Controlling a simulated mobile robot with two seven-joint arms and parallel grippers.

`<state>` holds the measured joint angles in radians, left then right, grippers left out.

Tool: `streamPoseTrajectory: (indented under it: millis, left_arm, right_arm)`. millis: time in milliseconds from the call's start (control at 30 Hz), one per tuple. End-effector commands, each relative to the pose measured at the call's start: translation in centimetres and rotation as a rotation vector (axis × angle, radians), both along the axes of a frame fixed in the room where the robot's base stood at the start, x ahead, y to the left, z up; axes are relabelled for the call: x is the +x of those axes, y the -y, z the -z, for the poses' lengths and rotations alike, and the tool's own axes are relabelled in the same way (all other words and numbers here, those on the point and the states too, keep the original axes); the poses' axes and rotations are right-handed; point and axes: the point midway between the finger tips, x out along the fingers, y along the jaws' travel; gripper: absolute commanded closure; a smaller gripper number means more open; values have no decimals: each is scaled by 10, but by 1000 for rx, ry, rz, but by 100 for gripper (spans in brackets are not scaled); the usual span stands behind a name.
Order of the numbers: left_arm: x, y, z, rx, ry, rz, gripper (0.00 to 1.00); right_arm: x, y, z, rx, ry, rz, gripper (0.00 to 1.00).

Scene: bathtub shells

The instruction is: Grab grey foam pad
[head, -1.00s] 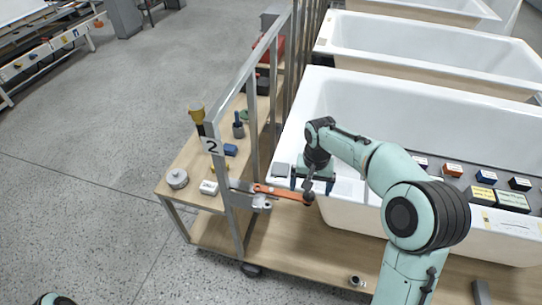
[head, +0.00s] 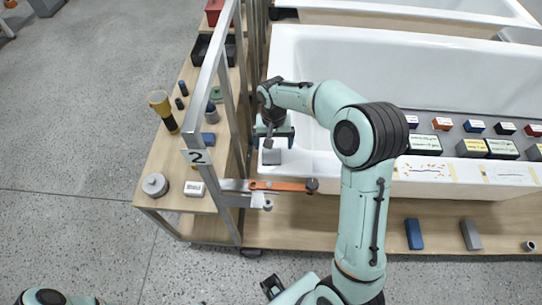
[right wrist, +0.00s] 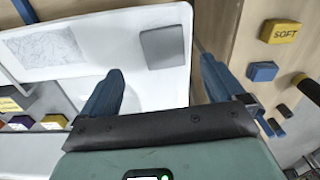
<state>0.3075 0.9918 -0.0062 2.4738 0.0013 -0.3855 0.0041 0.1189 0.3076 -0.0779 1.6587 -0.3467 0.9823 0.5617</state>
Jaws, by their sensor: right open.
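The grey foam pad (head: 271,157) is a small flat square on the white rim at the near left corner of the bathtub (head: 310,165). In the right wrist view the pad (right wrist: 163,47) lies flat on the white surface, ahead of the fingertips and between their lines. My right gripper (head: 273,137) is open and empty over the tub corner, just beyond the pad in the head view. Its two blue fingers (right wrist: 161,70) show in the right wrist view, apart from the pad. My left gripper is not in view.
A wooden shelf (head: 172,215) holds several small items. Labelled blocks (head: 442,123) sit along the tub at right.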

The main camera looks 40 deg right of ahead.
Motion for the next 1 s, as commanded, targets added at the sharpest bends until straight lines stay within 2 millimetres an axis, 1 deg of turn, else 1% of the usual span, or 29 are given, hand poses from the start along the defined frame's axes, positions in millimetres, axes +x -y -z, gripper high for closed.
streamPoseTrajectory:
  millis: [33, 267, 400, 533, 633, 833, 867, 900, 967, 1000]
  left_arm:
    - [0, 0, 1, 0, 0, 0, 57]
    - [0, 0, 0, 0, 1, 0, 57]
    - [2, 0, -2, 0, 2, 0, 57]
    - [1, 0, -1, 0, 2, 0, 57]
    - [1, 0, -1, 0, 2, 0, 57]
    - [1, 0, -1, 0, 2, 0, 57]
    - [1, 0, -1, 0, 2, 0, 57]
    - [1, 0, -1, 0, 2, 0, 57]
    - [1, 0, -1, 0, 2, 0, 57]
    - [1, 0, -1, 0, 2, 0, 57]
  right_arm:
    - [0, 0, 7, 0, -2, 0, 4]
    - [2, 0, 23, 1, -1, 1, 4]
    - [6, -1, 44, 2, -3, 0, 4]
    - [6, -1, 61, 1, -1, -1, 4]
    - [6, -1, 67, 1, -1, -1, 4]
    - [7, -1, 67, 0, 1, 0, 4]
    - [7, -1, 67, 0, 1, 0, 7]
    - [7, -1, 67, 0, 1, 0, 21]
    - [7, -1, 67, 0, 1, 0, 40]
    - [7, -1, 67, 0, 1, 0, 53]
